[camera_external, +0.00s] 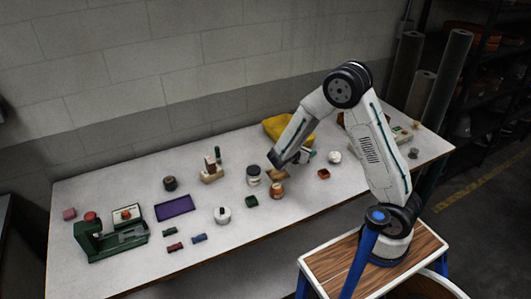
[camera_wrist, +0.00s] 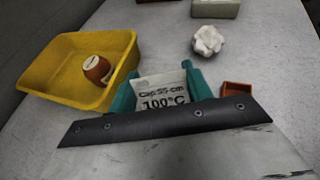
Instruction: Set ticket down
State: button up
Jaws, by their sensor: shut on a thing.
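The ticket (camera_wrist: 163,90) is a pale card printed "cap 55 cm" and "100°C". In the wrist view it sits between the teal fingers of my gripper (camera_wrist: 160,88), which is shut on it. Its lower edge is hidden behind the dark bar of my wrist. In the external view my gripper (camera_external: 303,156) is low over the right-hand part of the table, in front of the yellow tray (camera_external: 275,126). I cannot make out the ticket clearly there, nor tell whether it touches the table.
The yellow tray (camera_wrist: 45,85) holds a brown-orange jar (camera_wrist: 98,69). A purple mat (camera_external: 175,208) and a green press (camera_external: 105,240) are at the left.

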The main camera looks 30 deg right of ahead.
aim_at(304, 166)
jog(key=shift+f, duration=3.1)
jog(key=o, duration=0.9)
jog(key=shift+f, duration=0.15)
